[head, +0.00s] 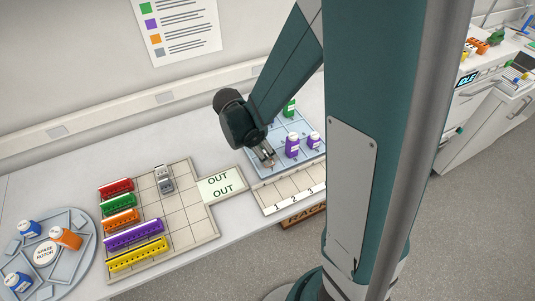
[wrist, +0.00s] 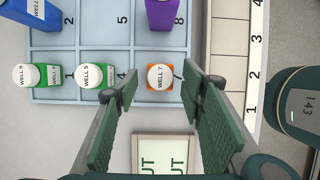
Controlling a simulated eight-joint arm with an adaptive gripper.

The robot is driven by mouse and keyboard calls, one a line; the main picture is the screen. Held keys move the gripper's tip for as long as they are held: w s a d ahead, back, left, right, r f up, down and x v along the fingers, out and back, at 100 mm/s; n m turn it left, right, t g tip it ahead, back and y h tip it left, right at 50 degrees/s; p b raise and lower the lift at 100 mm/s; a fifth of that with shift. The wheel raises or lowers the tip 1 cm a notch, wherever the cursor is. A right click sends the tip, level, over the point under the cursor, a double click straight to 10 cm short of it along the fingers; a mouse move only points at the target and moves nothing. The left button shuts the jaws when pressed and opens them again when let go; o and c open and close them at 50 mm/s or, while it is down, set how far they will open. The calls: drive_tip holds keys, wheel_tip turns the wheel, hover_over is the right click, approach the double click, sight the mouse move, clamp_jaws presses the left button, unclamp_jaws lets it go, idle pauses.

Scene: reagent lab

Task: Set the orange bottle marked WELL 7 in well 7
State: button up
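The orange bottle marked WELL 7 (wrist: 160,78) shows in the wrist view from above, white cap toward me. It stands upright in the blue tray's (wrist: 105,36) cell with the printed 7 beside it. My gripper (wrist: 160,86) is open, with one finger on each side of the bottle and a visible gap on both sides. In the head view my gripper (head: 268,161) is low over the near left part of the blue tray (head: 307,157). There the bottle is hidden behind it.
Two green bottles (wrist: 99,75) (wrist: 39,75) stand left of the orange one; a purple bottle (wrist: 161,13) and a blue bottle (wrist: 33,12) are farther up. A numbered pale rack (head: 280,190) adjoins the tray. A round tray (head: 83,222) holds other bottles, one orange (head: 66,239).

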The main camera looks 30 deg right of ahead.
drive_tip(key=v, duration=0.9)
drive_tip(key=shift+p, duration=0.3)
drive_tip(key=shift+r, duration=0.1)
idle(0.4)
drive_tip(key=s+a+r+m+t+y, duration=0.2)
drive_tip(key=s+r+m+t, duration=0.1)
drive_tip(key=s+r+m, duration=0.4)
drive_tip(key=s+a+r+m+t+y, duration=0.1)
drive_tip(key=s+r+m+t, duration=0.3)
drive_tip(key=m, duration=0.7)
wheel_tip(320, 180, up, 4)
drive_tip(key=s+y, duration=0.1)
drive_tip(key=s, duration=0.1)
drive_tip(key=shift+s+a+y, duration=0.3)
drive_tip(key=shift+s+a, duration=0.05)
drive_tip(key=shift+a, duration=0.05)
